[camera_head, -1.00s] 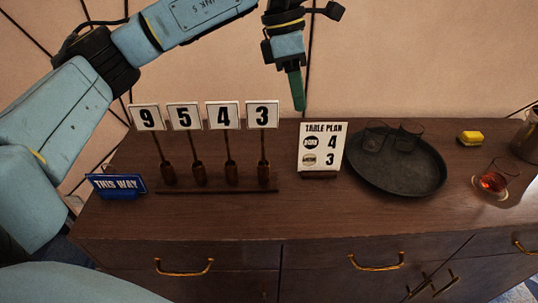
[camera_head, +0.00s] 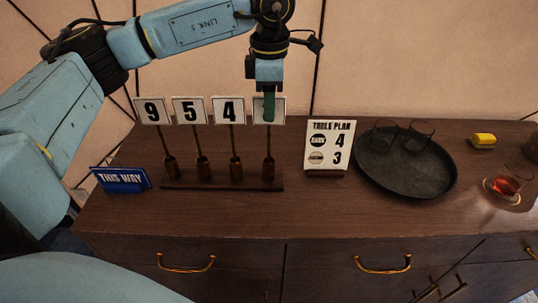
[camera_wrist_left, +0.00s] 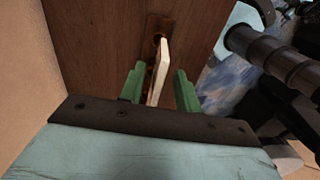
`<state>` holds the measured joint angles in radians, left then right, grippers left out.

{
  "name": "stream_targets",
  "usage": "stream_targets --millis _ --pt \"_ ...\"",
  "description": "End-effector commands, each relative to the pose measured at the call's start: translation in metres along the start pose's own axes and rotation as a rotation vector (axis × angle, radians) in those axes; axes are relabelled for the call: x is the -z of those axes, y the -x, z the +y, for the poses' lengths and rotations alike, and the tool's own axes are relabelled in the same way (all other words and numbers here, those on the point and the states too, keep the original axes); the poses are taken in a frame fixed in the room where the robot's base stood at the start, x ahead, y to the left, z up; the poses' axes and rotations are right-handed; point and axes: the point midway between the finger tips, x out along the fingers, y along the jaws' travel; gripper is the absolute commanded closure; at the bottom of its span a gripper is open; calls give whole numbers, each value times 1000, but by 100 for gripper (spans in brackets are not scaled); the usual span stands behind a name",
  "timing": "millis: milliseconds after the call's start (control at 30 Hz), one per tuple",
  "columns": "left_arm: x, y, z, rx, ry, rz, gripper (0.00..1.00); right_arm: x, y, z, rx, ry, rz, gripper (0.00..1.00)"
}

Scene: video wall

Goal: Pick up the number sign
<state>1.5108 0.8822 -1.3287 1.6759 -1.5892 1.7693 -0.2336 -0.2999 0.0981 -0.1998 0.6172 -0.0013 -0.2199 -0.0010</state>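Several white number signs on dark wooden sticks stand upright in a dark rack (camera_head: 222,186) on the sideboard. From the left they read 9 (camera_head: 152,111), 5 (camera_head: 189,110) and 4 (camera_head: 229,110). The rightmost sign (camera_head: 279,112) has its number hidden behind my left gripper's finger. My left gripper (camera_head: 269,106) points down at this sign. In the left wrist view, the green fingers of the gripper (camera_wrist_left: 160,72) are apart, with the sign's card (camera_wrist_left: 162,62) edge-on between them. A gap shows on each side. My right gripper is out of view.
A table plan card (camera_head: 330,147) shows 4 and 3. Right of it are a dark round tray (camera_head: 405,180) with glasses, a yellow block (camera_head: 482,140) and a glass of red drink (camera_head: 505,185). A blue THIS WAY sign (camera_head: 121,179) stands left of the rack.

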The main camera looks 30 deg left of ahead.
Motion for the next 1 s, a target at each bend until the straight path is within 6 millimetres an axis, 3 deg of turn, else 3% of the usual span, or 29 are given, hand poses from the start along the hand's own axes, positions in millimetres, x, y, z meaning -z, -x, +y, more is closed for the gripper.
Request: stream_targets --millis 200,467,733,1000 --pt "1 -30 2 2 0 1 67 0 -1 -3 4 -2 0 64" --pt "1 -34 2 1 0 0 67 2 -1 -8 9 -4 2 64" --pt "1 -34 2 1 0 0 99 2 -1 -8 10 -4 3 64" --pt "1 -33 2 0 0 -1 100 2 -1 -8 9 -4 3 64"
